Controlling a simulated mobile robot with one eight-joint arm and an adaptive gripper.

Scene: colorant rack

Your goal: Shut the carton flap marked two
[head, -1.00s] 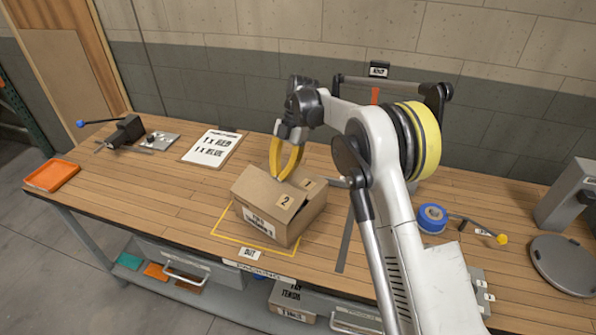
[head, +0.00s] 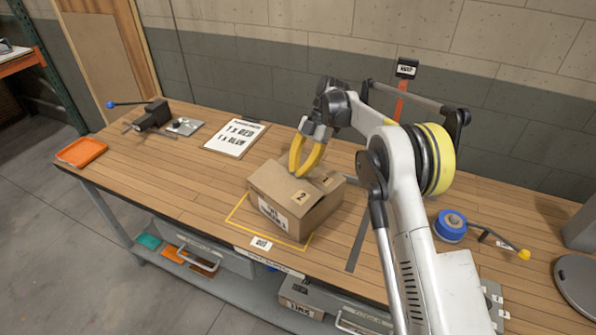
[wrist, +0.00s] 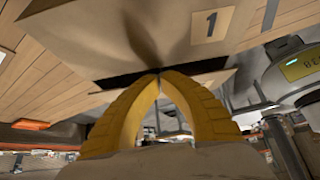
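The brown carton (head: 283,222) sits on the wooden bench, at a yellow outline. Its flap marked 2 (head: 284,188) lies over the near-left part of the top and looks nearly flat. The flap marked 1 (head: 331,183) is on the far-right side; its label shows large in the wrist view (wrist: 211,25). My gripper (head: 298,175) points down at the far edge of flap 2, its yellow fingertips together and nothing seen between them. In the wrist view the tips (wrist: 160,76) are at a dark gap beside a flap. Whether they touch the carton is hard to tell.
A printed sheet (head: 236,139), a clamp-like tool (head: 150,117) and an orange tray (head: 82,152) lie to the left. A blue roll (head: 451,225) is to the right. A wrap stand (head: 402,92) rises behind my arm.

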